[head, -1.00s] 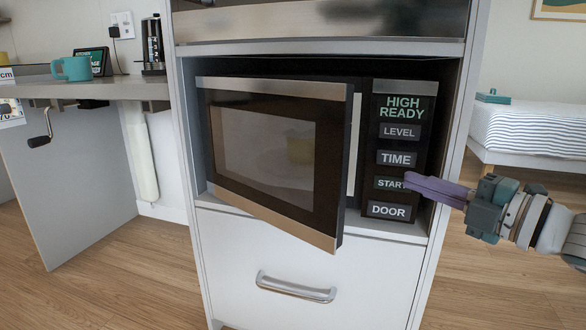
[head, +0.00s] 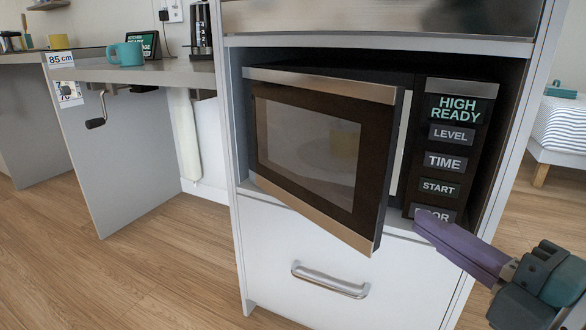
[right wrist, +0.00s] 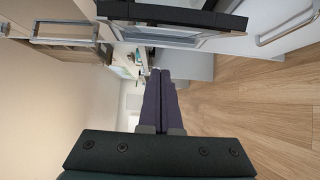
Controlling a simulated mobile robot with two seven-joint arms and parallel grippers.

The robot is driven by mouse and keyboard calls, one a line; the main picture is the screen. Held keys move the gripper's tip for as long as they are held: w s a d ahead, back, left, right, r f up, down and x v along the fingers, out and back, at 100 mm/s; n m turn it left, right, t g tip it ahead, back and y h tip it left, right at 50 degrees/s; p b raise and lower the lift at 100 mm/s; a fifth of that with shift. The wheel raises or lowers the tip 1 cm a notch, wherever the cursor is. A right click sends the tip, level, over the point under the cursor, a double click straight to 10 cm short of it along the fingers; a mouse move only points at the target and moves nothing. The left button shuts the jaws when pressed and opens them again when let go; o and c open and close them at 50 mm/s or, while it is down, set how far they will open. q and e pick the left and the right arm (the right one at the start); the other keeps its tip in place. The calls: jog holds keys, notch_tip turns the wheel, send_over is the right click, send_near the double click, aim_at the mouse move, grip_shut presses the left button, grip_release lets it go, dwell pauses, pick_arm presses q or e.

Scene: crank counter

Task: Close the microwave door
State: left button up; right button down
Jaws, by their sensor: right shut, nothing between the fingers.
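The microwave (head: 462,148) sits in a niche of a tall white cabinet. Its door (head: 312,150) is hinged on the left and stands partly open, its free right edge out in front of the cabinet. Something yellow shows dimly through the door window. The control panel reads HIGH READY, with LEVEL, TIME, START and DOOR buttons. My right gripper (head: 422,222) is shut and empty, its purple fingers in front of the DOOR button and hiding part of it; I cannot tell if they touch. In the right wrist view the shut fingers (right wrist: 159,95) point away. My left gripper is not in view.
A white drawer with a metal handle (head: 330,280) lies below the microwave. A counter (head: 150,72) at left holds a teal mug (head: 126,54), with a hand crank (head: 98,117) below. A bed (head: 562,125) stands at far right. The wooden floor in front is clear.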

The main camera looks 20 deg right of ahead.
aim_at(391, 181)
jog(key=w, duration=0.3)
jog(key=w+d+b, duration=0.1)
jog(key=w, duration=0.3)
jog(key=w+d, duration=0.1)
jog(key=w, duration=0.3)
jog(key=shift+d, duration=0.6)
jog(key=shift+w+b, duration=0.1)
jog(key=shift+b, duration=0.2)
